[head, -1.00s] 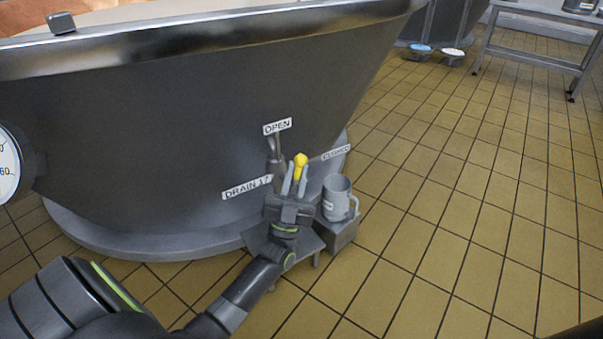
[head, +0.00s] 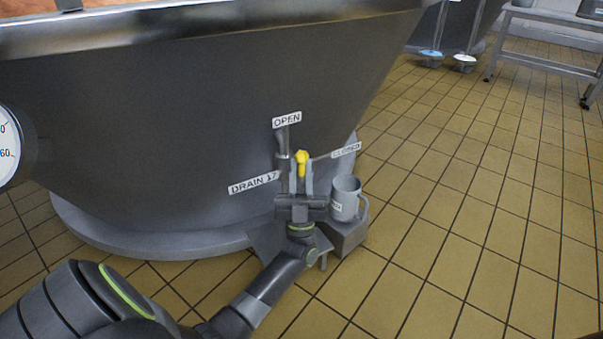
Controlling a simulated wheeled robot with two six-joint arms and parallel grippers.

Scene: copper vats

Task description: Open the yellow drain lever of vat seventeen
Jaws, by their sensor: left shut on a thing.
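The yellow drain lever (head: 302,158) is on the lower side of the big copper vat (head: 190,110), with its yellow knob on top. The sign "DRAIN 17" (head: 254,183) is left of it, "OPEN" (head: 287,119) is above and slightly left, and "CLOSED" (head: 346,150) is to the right. My left gripper (head: 302,178) comes from below, its two fingers shut on the lever just under the knob. The lever lies between the two signs, and its lower part is hidden by the fingers. My right gripper is not in view.
A grey mug (head: 346,198) stands on a small grey block (head: 346,238) close to the right of my left gripper. A round dial (head: 8,150) is on the vat at far left. The tiled floor (head: 470,220) to the right is clear. A metal table (head: 545,58) stands at the back right.

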